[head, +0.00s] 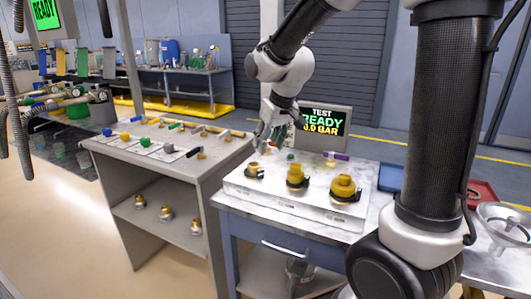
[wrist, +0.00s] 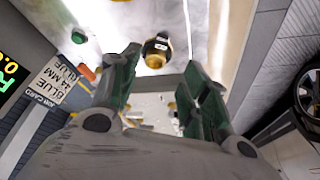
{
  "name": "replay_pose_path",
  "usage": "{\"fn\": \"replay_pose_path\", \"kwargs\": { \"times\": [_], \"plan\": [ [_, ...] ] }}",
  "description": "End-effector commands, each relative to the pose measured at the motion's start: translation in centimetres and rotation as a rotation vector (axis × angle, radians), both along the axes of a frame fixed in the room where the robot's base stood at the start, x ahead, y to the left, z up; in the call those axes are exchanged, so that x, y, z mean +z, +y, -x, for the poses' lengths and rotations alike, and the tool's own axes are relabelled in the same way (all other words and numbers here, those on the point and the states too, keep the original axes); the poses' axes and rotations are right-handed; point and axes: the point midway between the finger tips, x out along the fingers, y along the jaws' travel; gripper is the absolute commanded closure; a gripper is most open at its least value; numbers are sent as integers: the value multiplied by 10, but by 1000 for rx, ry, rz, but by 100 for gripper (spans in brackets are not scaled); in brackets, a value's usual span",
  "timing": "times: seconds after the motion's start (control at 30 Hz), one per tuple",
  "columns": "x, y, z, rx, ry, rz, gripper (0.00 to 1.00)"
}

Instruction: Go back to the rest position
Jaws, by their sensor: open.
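My gripper (head: 270,138) hangs above the back left of a white test block on the blue bench. Its two fingers are apart with nothing between them, as the wrist view also shows (wrist: 160,65). The white block (head: 270,197) carries three brass fittings with black collars: a small one (head: 254,171), a medium one (head: 297,176) and a large one (head: 344,187). One brass fitting with a black collar (wrist: 156,50) shows beyond the fingertips in the wrist view. A green knob (head: 290,157) and a purple-handled piece (head: 338,156) are at the block's back.
A display (head: 323,121) reading "TEST READY" stands close behind the gripper. A grey bench (head: 115,148) at left holds several coloured connectors, with brass fittings on its lower shelf. A blue tray (head: 391,177), red tray (head: 480,194) and clear funnel (head: 505,222) are at right.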

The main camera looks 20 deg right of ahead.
Motion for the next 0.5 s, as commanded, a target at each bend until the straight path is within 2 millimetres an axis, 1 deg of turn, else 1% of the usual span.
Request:
{"fn": "replay_pose_path", "kwargs": {
  "times": [0.03,0.13,0.5],
  "plan": [
    [4,0,1,0,-2,-1,54],
    [7,-1,3,0,0,0,54],
    [7,-1,3,0,1,0,54]
  ]
}}
